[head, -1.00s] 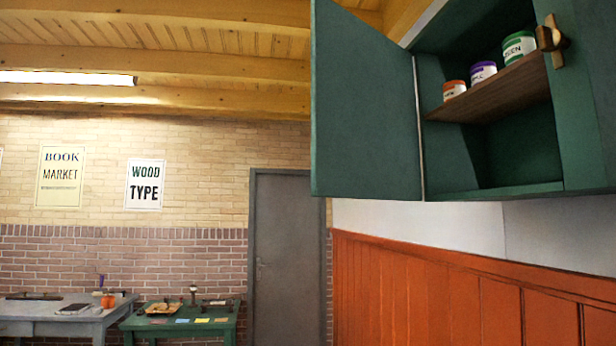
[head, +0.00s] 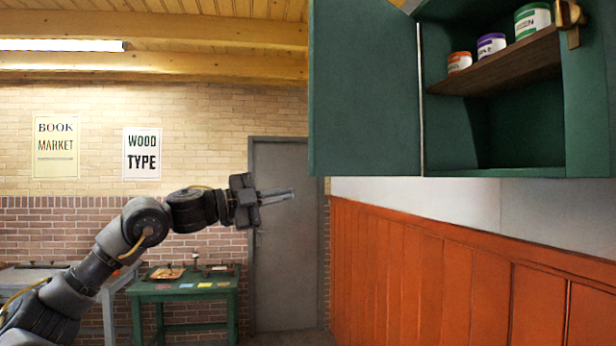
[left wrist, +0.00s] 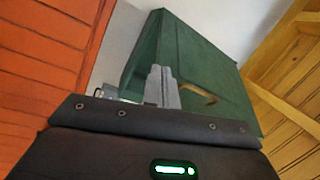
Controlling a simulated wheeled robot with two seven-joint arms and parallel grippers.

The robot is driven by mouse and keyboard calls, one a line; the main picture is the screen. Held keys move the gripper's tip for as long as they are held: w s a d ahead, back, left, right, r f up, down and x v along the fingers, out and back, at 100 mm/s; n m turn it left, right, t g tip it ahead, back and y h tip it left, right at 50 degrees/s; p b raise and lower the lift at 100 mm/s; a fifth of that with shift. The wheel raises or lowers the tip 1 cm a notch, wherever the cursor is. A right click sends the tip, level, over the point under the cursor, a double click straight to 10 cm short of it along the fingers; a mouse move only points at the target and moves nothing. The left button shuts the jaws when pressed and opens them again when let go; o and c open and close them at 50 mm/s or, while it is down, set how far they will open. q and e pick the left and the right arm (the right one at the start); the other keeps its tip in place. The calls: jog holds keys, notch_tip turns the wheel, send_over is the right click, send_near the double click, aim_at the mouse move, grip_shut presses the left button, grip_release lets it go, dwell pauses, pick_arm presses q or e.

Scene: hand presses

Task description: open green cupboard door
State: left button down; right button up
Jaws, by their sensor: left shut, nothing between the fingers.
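The green cupboard (head: 520,171) hangs on the right wall in the head view. Its green door (head: 363,90) stands wide open to the left, showing the shelf and inside. My left gripper (head: 291,193) is shut and empty, below and left of the door and apart from it in that view. The left wrist view shows the shut fingers (left wrist: 161,82) in front of green cupboard woodwork (left wrist: 190,60) with a brass handle (left wrist: 197,92). Whether they touch it, I cannot tell. My right gripper is not in view.
Several cans, including an orange-labelled one (head: 459,62), stand on the brown shelf (head: 500,72). A brass latch (head: 569,16) is on the cupboard's right part. Orange panelling (head: 400,270) runs below. A green table (head: 185,288) and grey door (head: 285,270) are behind my arm.

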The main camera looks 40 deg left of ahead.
aim_at(310, 159)
pick_arm(q)
jog(key=s+d+r+m+g, duration=0.2)
jog(key=s+d+r+m, duration=0.2)
jog(key=s+d+r, duration=0.5)
jog(key=p+x, duration=0.2)
jog(key=f+p+x, duration=0.1)
jog(key=p+x, duration=0.2)
jog(key=d+p+x, duration=0.1)
jog(key=p+x, duration=0.2)
jog(key=shift+s+d+f, duration=0.1)
jog(key=shift+s+f, duration=0.05)
jog(key=shift+f, duration=0.05)
jog(key=a+p, duration=0.1)
jog(key=a, duration=0.1)
jog(key=shift+a, duration=0.35)
jog(key=shift+a+f, duration=0.25)
jog(key=shift+a, duration=0.2)
jog(key=shift+d, duration=0.15)
